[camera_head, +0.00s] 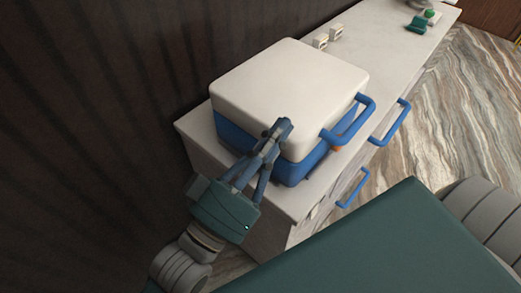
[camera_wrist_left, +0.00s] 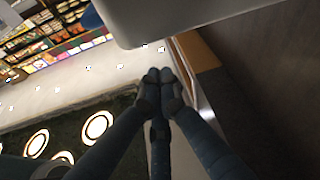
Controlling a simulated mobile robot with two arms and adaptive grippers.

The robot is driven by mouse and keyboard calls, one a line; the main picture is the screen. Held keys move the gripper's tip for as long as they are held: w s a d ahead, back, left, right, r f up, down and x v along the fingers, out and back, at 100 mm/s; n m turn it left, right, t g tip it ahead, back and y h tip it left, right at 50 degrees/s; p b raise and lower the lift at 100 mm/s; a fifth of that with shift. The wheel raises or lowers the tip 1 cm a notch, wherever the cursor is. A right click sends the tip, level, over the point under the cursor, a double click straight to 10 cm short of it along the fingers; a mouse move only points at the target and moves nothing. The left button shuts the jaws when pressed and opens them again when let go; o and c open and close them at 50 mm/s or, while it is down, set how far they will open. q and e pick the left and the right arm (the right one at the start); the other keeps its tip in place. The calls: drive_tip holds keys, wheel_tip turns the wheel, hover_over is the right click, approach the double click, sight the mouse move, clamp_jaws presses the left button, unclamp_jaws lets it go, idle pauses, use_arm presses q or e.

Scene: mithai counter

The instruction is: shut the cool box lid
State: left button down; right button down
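The cool box has a blue body (camera_head: 297,170) and a thick white lid (camera_head: 287,88), and stands on the white counter's near end. The lid lies over the body and looks level and down in the head view; whether a thin gap is left, I cannot tell. A blue handle (camera_head: 352,120) sticks out at its right side. My left gripper (camera_head: 279,128) is at the lid's near left edge, fingers together with nothing seen between them. In the left wrist view its fingertips (camera_wrist_left: 158,76) meet just below a pale surface (camera_wrist_left: 190,18), probably the lid. My right gripper is not in view.
The white counter (camera_head: 408,47) runs away to the upper right, with blue drawer handles (camera_head: 389,123) on its front. Small white items (camera_head: 328,37) and a green thing (camera_head: 416,25) stand farther back. A dark ribbed wall (camera_head: 90,90) is close on the left.

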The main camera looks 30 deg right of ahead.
use_arm(q)
drive_tip(key=v, duration=1.1)
